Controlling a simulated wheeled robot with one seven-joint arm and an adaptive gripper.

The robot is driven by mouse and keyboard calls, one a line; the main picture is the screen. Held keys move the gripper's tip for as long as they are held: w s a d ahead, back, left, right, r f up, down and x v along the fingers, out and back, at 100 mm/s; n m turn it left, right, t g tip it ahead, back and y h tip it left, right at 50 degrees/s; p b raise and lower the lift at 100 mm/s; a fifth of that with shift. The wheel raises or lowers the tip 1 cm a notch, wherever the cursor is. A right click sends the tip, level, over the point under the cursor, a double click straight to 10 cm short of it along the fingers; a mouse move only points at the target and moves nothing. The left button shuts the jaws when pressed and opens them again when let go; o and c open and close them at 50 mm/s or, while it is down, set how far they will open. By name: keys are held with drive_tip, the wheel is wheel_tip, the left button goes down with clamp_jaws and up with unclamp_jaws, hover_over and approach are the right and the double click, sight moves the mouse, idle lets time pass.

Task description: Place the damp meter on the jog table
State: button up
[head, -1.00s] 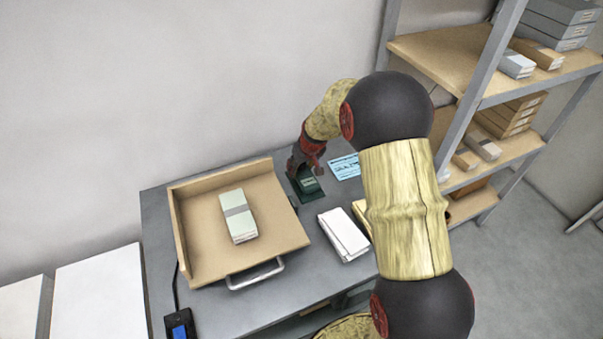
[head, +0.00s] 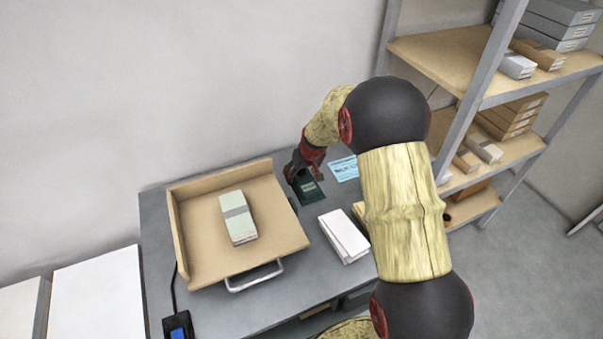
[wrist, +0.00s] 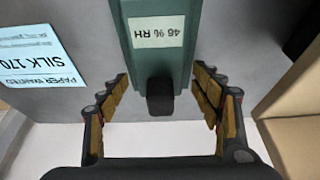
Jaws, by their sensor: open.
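The damp meter (head: 307,188) is a dark green device lying on the grey bench, right of the jog table. In the wrist view the damp meter (wrist: 158,58) shows a pale "46 % RH" label and a black end piece. The jog table (head: 195,262) is a tan tray with raised walls at its left and back and a metal handle in front. My gripper (head: 305,173) is at the back end of the meter. In the wrist view my gripper (wrist: 161,88) is open, with a finger on either side of the black end and gaps between.
A banded pale paper stack (head: 233,202) lies on the jog table. A blue card (head: 344,169) lies right of the meter, and a white packet (head: 344,238) lies nearer. A black device with a blue screen (head: 179,332) is at front left. Shelving (head: 440,60) stands at right.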

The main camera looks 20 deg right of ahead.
sight(307, 184)
drive_tip(key=shift+r, duration=0.15)
drive_tip(key=shift+s+r, duration=0.1)
drive_tip(key=shift+r, duration=0.25)
drive_tip(key=s+a+p+v, duration=0.1)
drive_tip(key=a+p+v, duration=0.1)
drive_tip(key=v, duration=0.9)
drive_tip(key=a+f+p+v, duration=0.1)
drive_tip(key=a+p+v, duration=0.15)
drive_tip(key=v, duration=0.85)
drive_tip(key=s+a+r, duration=0.2)
drive_tip(key=s+r, duration=0.1)
drive_tip(key=s, duration=0.6)
drive_tip(key=s+a+r, duration=0.3)
drive_tip(key=s, duration=0.6)
drive_tip(key=s+a+r+t, duration=0.1)
drive_tip(key=s+r, duration=0.3)
drive_tip(key=s, duration=0.5)
drive_tip(key=shift+s+a+b, duration=0.15)
drive_tip(key=shift+a+b, duration=0.15)
drive_tip(key=shift+a, duration=0.5)
drive_tip(key=shift+r, duration=0.1)
